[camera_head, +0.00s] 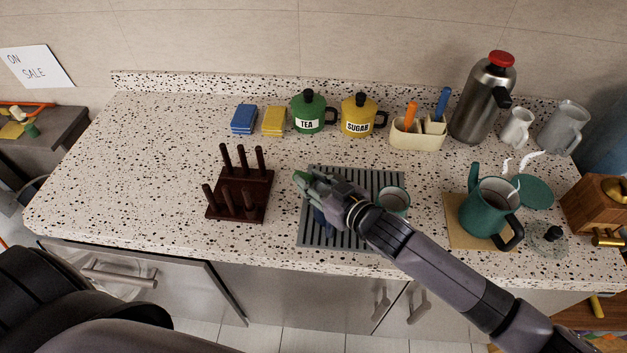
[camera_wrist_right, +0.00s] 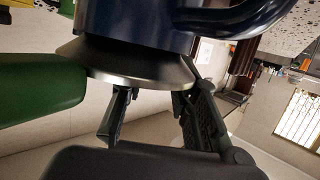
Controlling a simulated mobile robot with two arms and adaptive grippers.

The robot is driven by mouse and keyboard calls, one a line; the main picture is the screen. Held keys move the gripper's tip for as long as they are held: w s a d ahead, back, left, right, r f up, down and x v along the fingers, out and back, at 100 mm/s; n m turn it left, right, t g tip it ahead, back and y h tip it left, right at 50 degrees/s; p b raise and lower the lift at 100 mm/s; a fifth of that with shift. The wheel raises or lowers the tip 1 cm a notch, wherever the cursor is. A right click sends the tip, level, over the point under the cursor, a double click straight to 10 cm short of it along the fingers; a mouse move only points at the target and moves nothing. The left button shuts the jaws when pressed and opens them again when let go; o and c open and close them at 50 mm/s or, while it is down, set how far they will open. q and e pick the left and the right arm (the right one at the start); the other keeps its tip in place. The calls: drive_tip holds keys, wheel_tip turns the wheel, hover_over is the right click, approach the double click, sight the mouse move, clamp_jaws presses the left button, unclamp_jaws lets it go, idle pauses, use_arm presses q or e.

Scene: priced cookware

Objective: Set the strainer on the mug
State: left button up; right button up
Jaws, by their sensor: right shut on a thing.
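My right gripper (camera_head: 318,187) is over the left part of the grey ribbed mat. It is shut on the strainer, whose green handle (camera_head: 300,177) sticks out to the left in the head view. In the right wrist view the strainer's metal rim (camera_wrist_right: 135,68) is at the fingertips and the green handle (camera_wrist_right: 40,95) is at the left. A dark blue mug (camera_wrist_right: 140,20) meets the rim in that view; whether they touch is unclear. In the head view the mug (camera_head: 320,220) is mostly hidden below my gripper. My left gripper is not in view.
The grey mat (camera_head: 305,232) also holds a green mug (camera_head: 394,199) beside my right forearm. A dark wooden peg rack (camera_head: 240,195) stands to the left. A green pot (camera_head: 488,210) stands on a board (camera_head: 458,238) to the right. Canisters and sponges line the back.

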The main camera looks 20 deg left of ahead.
drive_tip(key=shift+f, duration=0.2)
drive_tip(key=o, duration=1.2)
drive_tip(key=shift+r, duration=0.1)
drive_tip(key=shift+o, duration=0.4)
drive_tip(key=o, duration=0.6)
drive_tip(key=shift+c, duration=0.2)
drive_tip(key=v, duration=1.2)
drive_tip(key=shift+w, duration=0.1)
